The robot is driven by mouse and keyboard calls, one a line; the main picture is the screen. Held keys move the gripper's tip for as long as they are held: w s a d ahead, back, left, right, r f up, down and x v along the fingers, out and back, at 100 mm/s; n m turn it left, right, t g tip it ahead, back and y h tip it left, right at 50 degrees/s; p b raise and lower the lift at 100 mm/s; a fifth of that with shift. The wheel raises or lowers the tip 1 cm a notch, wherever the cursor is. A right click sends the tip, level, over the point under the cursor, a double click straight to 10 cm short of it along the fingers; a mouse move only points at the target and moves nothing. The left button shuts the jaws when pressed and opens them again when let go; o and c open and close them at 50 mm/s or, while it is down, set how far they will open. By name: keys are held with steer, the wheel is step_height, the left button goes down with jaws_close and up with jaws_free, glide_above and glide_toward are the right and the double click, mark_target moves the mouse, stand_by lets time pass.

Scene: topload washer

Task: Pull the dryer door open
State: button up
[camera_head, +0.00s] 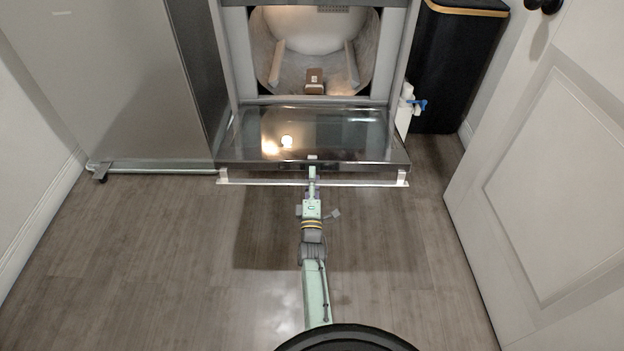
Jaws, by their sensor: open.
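The dryer door (345,135) is hinged along its bottom edge and stands folded down, roughly level, in front of the dryer. Its long handle bar (255,179) runs along the near edge. The dryer drum (285,70) shows open behind it, with a small brown object (314,80) at its lower front. My gripper (312,168) is open at the middle of the door's near edge, by the handle bar. I cannot tell whether its fingers touch the bar. My arm reaches straight forward to it from below.
A grey metal cabinet (130,80) stands left of the dryer. A black bin (455,70) and a white bottle with a blue trigger (406,105) stand to the right. A white panelled door (550,170) takes up the right side. The wood floor (150,260) is clear.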

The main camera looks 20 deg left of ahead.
steer(key=shift+r, duration=0.1)
step_height(320, 180, up, 10)
stand_by(0.6)
